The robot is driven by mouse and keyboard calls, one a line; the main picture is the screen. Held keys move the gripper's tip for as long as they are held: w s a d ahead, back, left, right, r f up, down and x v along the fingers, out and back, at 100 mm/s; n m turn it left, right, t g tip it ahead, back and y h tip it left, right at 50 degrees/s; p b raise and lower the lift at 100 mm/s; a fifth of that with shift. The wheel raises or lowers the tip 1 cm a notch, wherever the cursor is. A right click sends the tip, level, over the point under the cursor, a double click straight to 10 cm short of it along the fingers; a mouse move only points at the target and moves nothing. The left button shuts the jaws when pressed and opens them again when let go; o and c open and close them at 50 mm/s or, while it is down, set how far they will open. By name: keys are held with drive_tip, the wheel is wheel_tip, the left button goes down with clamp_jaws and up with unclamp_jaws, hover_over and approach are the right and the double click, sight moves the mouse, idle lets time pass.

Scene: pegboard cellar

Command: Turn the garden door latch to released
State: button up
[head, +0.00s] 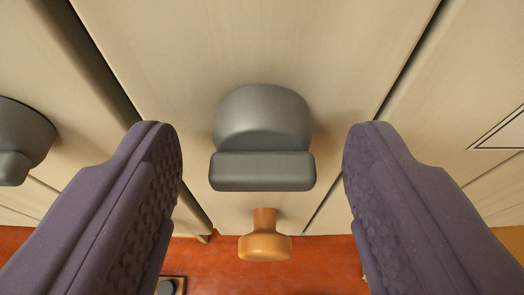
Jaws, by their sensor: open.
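A grey latch (262,170) with a round base and a bar-shaped handle sits on a pale wood panel (250,40) in the middle of the head view. Its bar lies level across the picture. I cannot tell from any marking whether this is the garden door latch or which position counts as released. My gripper (262,130) is open, with one purple finger to the left of the latch and one to the right. There is a gap on both sides, and neither finger appears to touch it.
An orange wooden knob (265,247) sticks out just below the latch. Another grey fitting (20,140) is on the panel at the left edge. Dark seams (405,70) run between panels. A red floor (225,270) shows below. A dark-outlined shape (505,132) is at the right.

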drive_tip(key=c, duration=1)
drive_tip(key=shift+c, duration=0.2)
drive_tip(key=shift+b, duration=0.35)
drive_tip(key=b, duration=0.1)
drive_tip(key=n+h+b, duration=0.1)
drive_tip(key=n+b, duration=0.1)
drive_tip(key=b, duration=0.1)
drive_tip(key=shift+a+f+h, duration=0.25)
drive_tip(key=shift+h, duration=0.05)
drive_tip(key=n+h+b, duration=0.2)
drive_tip(key=n+b, duration=0.1)
drive_tip(key=shift+a+n+t+b, duration=0.15)
drive_tip(key=shift+n+t+b, duration=0.15)
drive_tip(key=n+h+b, duration=0.1)
drive_tip(key=n, duration=0.1)
drive_tip(key=n+t+h+b, duration=0.1)
drive_tip(key=n+b, duration=0.1)
drive_tip(key=shift+a+f+b, duration=0.1)
drive_tip(key=shift+f+b, duration=0.1)
drive_tip(key=shift+b, duration=0.1)
drive_tip(key=n+t+h+b, duration=0.1)
drive_tip(key=n+b, duration=0.1)
drive_tip(key=n, duration=0.1)
drive_tip(key=shift+f+n+b, duration=0.1)
drive_tip(key=shift+n+b, duration=0.2)
drive_tip(key=shift+n, duration=0.3)
